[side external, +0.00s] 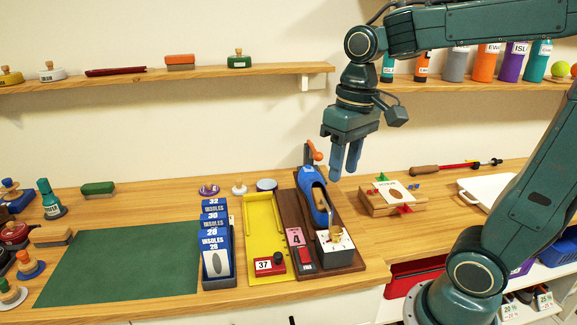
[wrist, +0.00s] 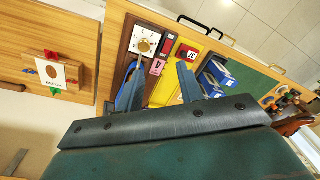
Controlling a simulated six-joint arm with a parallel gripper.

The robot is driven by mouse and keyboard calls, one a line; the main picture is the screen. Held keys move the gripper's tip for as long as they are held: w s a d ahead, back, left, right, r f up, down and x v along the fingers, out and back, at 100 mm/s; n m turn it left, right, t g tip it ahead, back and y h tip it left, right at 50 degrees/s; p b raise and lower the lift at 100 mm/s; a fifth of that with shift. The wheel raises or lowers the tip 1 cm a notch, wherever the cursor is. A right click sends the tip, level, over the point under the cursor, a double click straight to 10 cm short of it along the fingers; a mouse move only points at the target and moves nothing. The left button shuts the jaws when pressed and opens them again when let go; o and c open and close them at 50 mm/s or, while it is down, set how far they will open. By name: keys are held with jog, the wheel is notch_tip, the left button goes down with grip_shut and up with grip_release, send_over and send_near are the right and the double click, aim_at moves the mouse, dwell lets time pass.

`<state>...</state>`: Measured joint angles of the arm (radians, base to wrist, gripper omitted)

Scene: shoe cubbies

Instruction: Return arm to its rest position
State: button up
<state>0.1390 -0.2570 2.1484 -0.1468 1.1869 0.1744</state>
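My gripper (side external: 345,165) hangs from my teal arm in the side view, fingers pointing down, above the back right of the wooden workbench (side external: 352,195). Its two blue fingers are apart with nothing between them. In the wrist view my gripper (wrist: 158,88) also shows both fingers spread and empty. Below and left of it in the side view is a blue shoe-shaped piece (side external: 314,195) on a dark wooden board with a dial box (side external: 335,250). My gripper is clear of these things.
An orange-topped lever (side external: 315,151) stands just left of my fingers. A wooden box with a card (side external: 392,194) lies to the right. A yellow tray (side external: 262,215), insole boxes (side external: 214,240) and a green mat (side external: 120,265) extend left. Shelves (side external: 150,76) with bottles and brushes line the wall.

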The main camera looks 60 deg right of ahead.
jog(key=s+a+n+t, duration=0.1)
jog(key=s+n+t, duration=0.1)
jog(key=s+t, duration=0.2)
jog(key=shift+s+a+f+t+h, duration=0.3)
jog(key=shift+s+f+t, duration=0.1)
jog(key=shift+s, duration=1.25)
